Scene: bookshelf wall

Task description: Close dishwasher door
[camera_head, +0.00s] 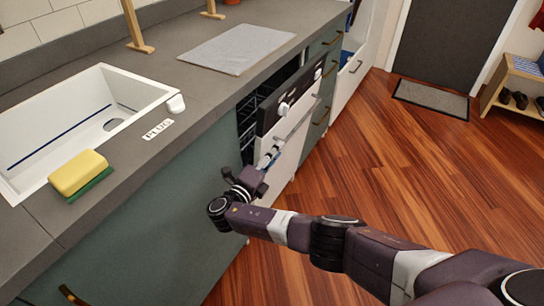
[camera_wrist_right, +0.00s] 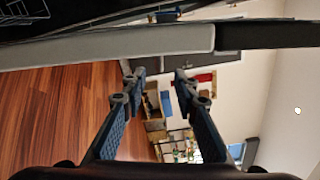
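The dishwasher door (camera_head: 291,136) is white with a black control panel (camera_head: 290,98) and a bar handle. It stands partly open, tilted out from the counter, with a dark gap and rack wires (camera_head: 248,112) behind it. My right gripper (camera_head: 270,158) is at the near side edge of the door, close to the handle's near end; I cannot tell whether it touches. In the right wrist view the gripper (camera_wrist_right: 158,78) has its two fingers apart with nothing between them. The door edge (camera_wrist_right: 120,43) crosses the top of that view. My left gripper is not in view.
The grey counter (camera_head: 200,90) holds a white sink (camera_head: 85,100), a yellow-green sponge (camera_head: 78,172) and a grey mat (camera_head: 238,48). Green drawers (camera_head: 322,105) stand beyond the door.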

